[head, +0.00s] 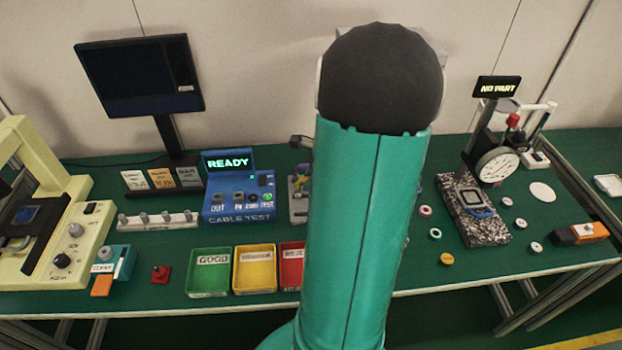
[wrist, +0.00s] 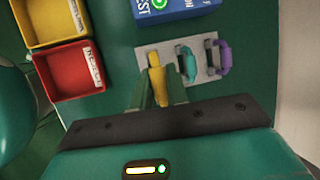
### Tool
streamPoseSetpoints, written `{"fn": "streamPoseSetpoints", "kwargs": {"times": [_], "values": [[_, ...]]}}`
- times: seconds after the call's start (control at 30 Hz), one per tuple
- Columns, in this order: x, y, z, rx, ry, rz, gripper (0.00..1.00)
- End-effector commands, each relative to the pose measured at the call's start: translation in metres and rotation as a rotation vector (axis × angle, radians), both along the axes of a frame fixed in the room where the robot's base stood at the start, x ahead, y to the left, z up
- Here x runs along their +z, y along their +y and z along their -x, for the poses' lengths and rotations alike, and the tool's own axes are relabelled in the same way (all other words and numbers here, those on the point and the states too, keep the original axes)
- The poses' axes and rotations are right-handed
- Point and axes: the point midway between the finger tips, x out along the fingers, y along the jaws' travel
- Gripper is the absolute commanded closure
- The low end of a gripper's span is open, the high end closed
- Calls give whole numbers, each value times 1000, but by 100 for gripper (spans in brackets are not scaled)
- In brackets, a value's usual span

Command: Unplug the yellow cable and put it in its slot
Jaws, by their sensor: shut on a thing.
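The yellow cable (wrist: 155,77) is between the fingers of my gripper (wrist: 157,99) in the wrist view, and the gripper is shut on it. It lies over the left end of a grey slot plate (wrist: 203,44), in line with a teal cable (wrist: 187,63) and a purple cable (wrist: 222,58) there. I cannot tell whether it is seated in a slot or just above the plate. The blue cable test box (head: 238,205) reads READY in the head view; its corner shows in the wrist view (wrist: 178,12). My arm hides the gripper in the head view.
Green (head: 211,272), yellow (head: 254,269) and red (head: 291,267) trays stand in front of the test box. A rail with several knobs (head: 157,220) lies left of it. A dial gauge stand (head: 487,205) stands at right.

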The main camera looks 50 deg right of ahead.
Motion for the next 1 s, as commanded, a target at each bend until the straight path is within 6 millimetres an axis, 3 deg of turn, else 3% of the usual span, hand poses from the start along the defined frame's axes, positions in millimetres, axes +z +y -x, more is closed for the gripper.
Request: {"fn": "streamPoseSetpoints", "kwargs": {"times": [0.7,1.0], "values": [[-53,0,1,1,1,-2,100],[-58,-1,1,0,0,0,100]]}}
